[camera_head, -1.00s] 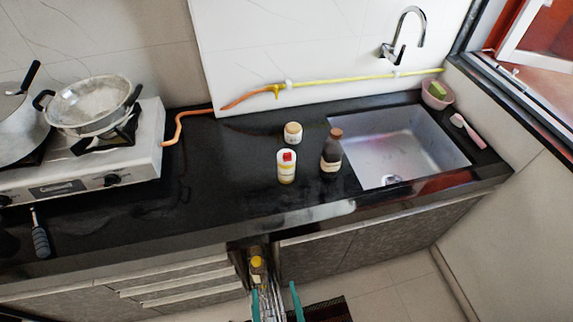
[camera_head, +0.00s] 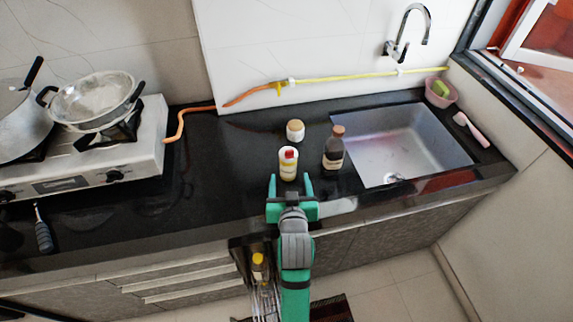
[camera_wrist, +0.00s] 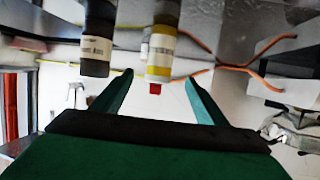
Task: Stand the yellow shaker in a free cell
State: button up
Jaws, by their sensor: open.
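The yellow shaker (camera_head: 288,165), with a pale label and red cap, stands upright on the black counter. In the upside-down wrist view the shaker (camera_wrist: 163,40) appears ahead, between the fingers. My gripper (camera_head: 290,183) is open and empty, just in front of the shaker, its green fingers pointing at it. The wrist view shows both fingers (camera_wrist: 160,82) spread apart. A pull-out wire rack (camera_head: 266,298) is below the counter edge, holding a yellow-capped bottle (camera_head: 258,264). My arm lies beside it; its cells cannot be made out clearly.
A dark bottle (camera_head: 333,150) stands close right of the shaker, and a small pale jar (camera_head: 295,130) behind it. The sink (camera_head: 400,145) is further right, the stove (camera_head: 80,150) left. The counter left of the shaker is clear.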

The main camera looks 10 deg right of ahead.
aim_at(289, 164)
jog(key=x, duration=0.7)
jog(key=r+x, duration=0.1)
jog(key=x, duration=0.3)
jog(key=shift+w+d+f, duration=0.1)
jog(key=shift+w+d, duration=0.05)
jog(key=shift+w, duration=0.3)
jog(key=c, duration=0.8)
jog(key=shift+s, duration=0.1)
jog(key=c, duration=0.4)
